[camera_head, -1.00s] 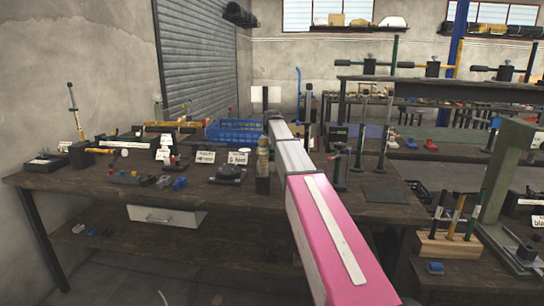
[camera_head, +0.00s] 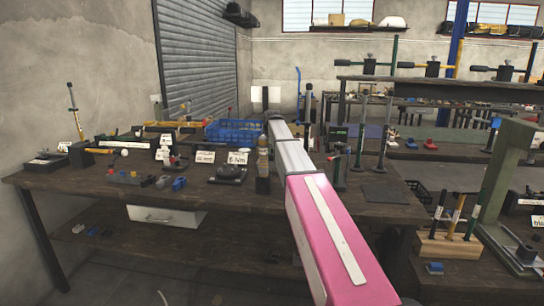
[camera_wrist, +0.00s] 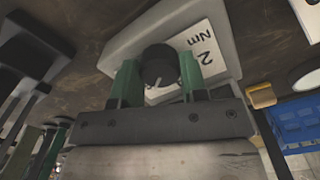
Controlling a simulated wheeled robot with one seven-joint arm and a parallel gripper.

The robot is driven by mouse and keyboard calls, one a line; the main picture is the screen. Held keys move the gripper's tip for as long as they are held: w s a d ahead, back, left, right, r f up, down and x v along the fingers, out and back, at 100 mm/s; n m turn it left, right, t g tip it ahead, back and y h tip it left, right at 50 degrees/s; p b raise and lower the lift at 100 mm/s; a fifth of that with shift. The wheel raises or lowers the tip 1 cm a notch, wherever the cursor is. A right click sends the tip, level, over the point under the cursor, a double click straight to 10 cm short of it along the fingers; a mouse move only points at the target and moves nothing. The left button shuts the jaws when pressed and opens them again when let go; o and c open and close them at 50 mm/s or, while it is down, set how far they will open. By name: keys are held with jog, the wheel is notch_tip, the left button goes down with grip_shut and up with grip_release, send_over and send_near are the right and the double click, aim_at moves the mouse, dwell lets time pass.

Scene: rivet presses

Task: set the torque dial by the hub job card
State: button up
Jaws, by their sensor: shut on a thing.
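In the wrist view, my gripper (camera_wrist: 158,85) has its two green fingers on either side of a round black dial knob (camera_wrist: 158,64) and is shut on it. A light pointer line shows on the knob's face. The knob sits on a grey housing (camera_wrist: 222,22) with a white label (camera_wrist: 202,48) reading "2 Nm", which appears upside down. The rest of the dial's face is hidden behind the fingers and knob. In the head view, my arm hides the gripper and dial. A white card (camera_head: 238,158) with an Nm value stands on the bench; its number is too small to read surely.
The wooden bench (camera_head: 90,185) carries another white card (camera_head: 205,157), a black fixture (camera_head: 229,174), small coloured parts (camera_head: 180,183) and a blue crate (camera_head: 235,132). The blue crate also shows at right in the wrist view (camera_wrist: 298,122). Presses stand on the right.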

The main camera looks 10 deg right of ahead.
aim_at(272, 155)
jog(key=shift+m, duration=0.8)
jog(key=o, duration=0.9)
jog(key=shift+o, duration=0.2)
jog(key=shift+r, duration=0.1)
notch_tip(272, 155, up, 11)
jog(key=shift+a, duration=0.1)
